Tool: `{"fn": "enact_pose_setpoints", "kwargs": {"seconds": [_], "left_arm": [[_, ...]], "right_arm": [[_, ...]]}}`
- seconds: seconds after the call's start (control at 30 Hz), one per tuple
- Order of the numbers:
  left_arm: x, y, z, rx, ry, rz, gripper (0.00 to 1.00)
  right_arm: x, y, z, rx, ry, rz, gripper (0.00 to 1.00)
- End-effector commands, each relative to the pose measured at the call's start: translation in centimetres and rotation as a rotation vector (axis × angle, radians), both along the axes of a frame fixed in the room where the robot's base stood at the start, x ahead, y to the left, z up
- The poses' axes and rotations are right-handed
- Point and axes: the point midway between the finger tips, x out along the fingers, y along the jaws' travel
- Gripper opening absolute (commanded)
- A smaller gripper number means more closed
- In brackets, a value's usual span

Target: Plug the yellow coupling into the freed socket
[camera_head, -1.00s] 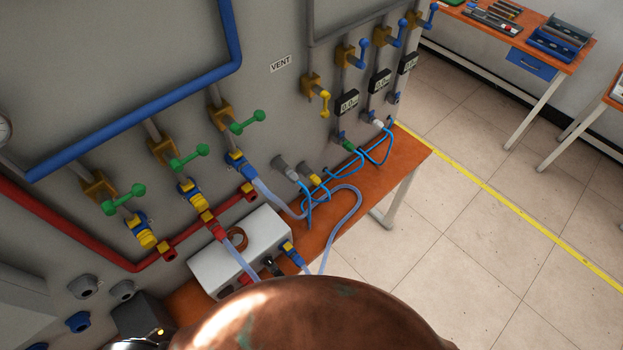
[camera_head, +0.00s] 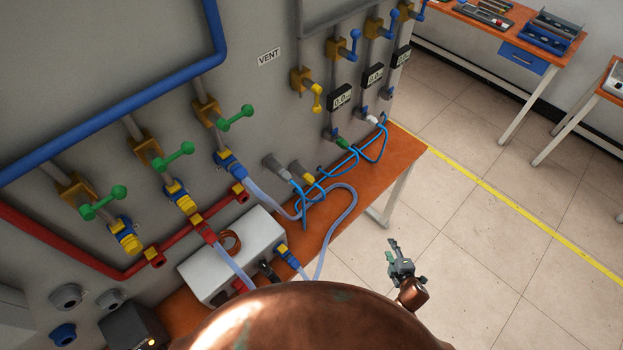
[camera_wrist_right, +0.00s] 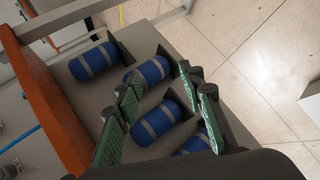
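A yellow coupling (camera_head: 301,172) sits low on the panel beside a grey one (camera_head: 276,168), near thin blue hoses. I cannot tell whether it is the task's coupling, as yellow parts (camera_head: 126,238) also show further left. Which socket is the freed one is unclear. My right gripper (camera_head: 395,255) is over the floor right of the bench, well apart from the couplings. In the right wrist view its green-padded fingers (camera_wrist_right: 165,108) are spread, with nothing seen held between them. Blue banded cylinders (camera_wrist_right: 95,61) lie beyond the fingers. My left gripper is not in view.
The orange bench (camera_head: 385,165) runs along the panel. A white box (camera_head: 232,255) with hoses stands on it. Green-handled valves (camera_head: 174,155) stick out above. A clear hose (camera_head: 345,205) loops over the bench. Open floor (camera_head: 490,250) lies to the right.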

Motion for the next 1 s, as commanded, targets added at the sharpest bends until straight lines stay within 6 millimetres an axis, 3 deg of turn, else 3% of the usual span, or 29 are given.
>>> {"fn": "enact_pose_setpoints", "kwargs": {"seconds": [0.03, 0.2, 0.43, 0.57, 0.7, 0.9, 1.0], "left_arm": [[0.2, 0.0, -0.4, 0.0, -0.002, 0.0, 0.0], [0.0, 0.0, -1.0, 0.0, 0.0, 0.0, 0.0], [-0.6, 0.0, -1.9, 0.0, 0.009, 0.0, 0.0], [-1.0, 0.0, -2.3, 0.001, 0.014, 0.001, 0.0], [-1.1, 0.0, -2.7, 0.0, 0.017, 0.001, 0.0], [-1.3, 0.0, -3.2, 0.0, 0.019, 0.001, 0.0], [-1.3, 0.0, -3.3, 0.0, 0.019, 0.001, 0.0]], "right_arm": [[1.7, 0.9, 2.4, -0.05, -0.057, 0.058, 0.36], [5.8, 4.4, 10.8, -0.238, -0.248, 0.239, 0.36], [8.3, 10.0, 21.5, -0.517, -0.51, 0.46, 0.36], [8.2, 14.4, 26.7, -0.722, -0.68, 0.624, 0.36], [6.8, 19.4, 31.3, -0.965, -0.871, 0.796, 0.36], [4.0, 24.5, 35.0, -1.251, -1.083, 0.966, 0.36], [3.2, 25.6, 35.6, -1.327, -1.136, 1.006, 0.36]]}}
